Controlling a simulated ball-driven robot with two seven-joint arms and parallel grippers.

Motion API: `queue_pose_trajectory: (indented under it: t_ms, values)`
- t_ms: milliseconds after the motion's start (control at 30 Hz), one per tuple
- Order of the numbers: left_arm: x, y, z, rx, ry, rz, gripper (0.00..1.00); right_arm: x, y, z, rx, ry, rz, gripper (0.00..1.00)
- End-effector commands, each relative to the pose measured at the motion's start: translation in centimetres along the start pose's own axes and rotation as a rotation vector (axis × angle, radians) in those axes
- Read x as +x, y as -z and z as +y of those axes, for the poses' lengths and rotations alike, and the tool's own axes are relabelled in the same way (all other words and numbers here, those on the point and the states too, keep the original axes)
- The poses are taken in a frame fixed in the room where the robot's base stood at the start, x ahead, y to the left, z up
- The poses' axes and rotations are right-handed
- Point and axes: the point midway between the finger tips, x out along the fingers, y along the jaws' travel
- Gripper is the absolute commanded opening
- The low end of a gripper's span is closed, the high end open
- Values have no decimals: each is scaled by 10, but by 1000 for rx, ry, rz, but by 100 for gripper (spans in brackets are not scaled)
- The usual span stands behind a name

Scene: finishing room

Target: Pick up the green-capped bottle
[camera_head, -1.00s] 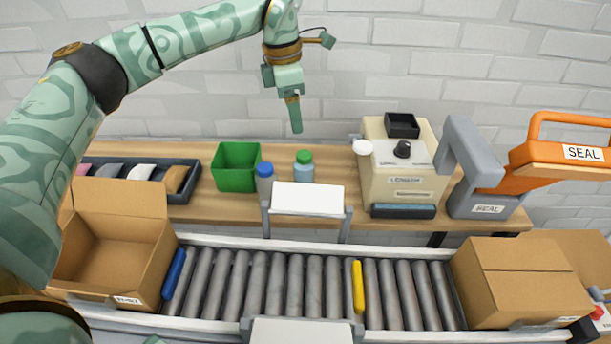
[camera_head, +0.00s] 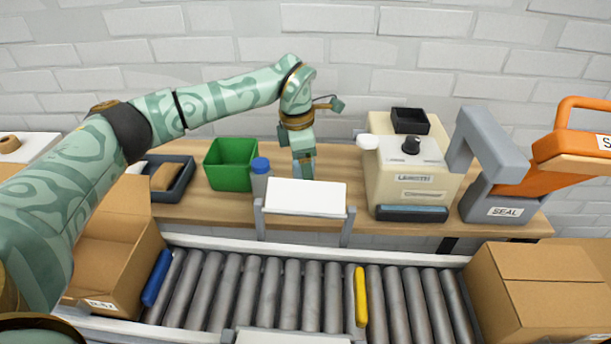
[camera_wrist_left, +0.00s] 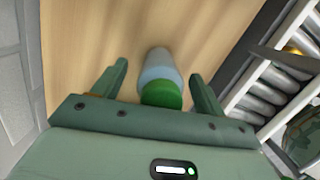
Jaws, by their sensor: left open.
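The green-capped bottle (camera_wrist_left: 158,70) shows in the left wrist view, with a pale blue body and a green cap (camera_wrist_left: 162,95). My right gripper is not in view.
A blue-capped bottle (camera_head: 260,178) stands close to the left of my left gripper. A green bin (camera_head: 230,166) is further left. The white panel (camera_head: 305,196) stands in front. A cream machine (camera_head: 412,172) is to the right. The roller conveyor (camera_head: 290,290) runs in front.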

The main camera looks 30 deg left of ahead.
Motion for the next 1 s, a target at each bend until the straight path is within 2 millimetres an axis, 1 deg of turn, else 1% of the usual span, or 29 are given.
queue_pose_trajectory:
  t_ms: [167,200,267,300,367,400,667,767,1000]
  values:
    - [-1,0,0,0,-2,-2,72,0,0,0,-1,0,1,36]
    - [-1,0,0,0,-2,-2,66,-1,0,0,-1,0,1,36]
    - [-1,0,0,0,-2,-2,50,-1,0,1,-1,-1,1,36]
    - [-1,0,0,0,-2,-2,39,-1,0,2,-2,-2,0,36]
    - [-1,0,0,0,-2,-2,22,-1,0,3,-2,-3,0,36]
    - [-1,0,0,1,-2,-2,18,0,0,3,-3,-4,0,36]
    - [-4,-1,0,1,-3,-3,18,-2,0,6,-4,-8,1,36]
    - [-18,-3,1,1,-7,-6,18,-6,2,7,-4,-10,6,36]
    - [-73,-9,0,0,-8,-6,18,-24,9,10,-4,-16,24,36]
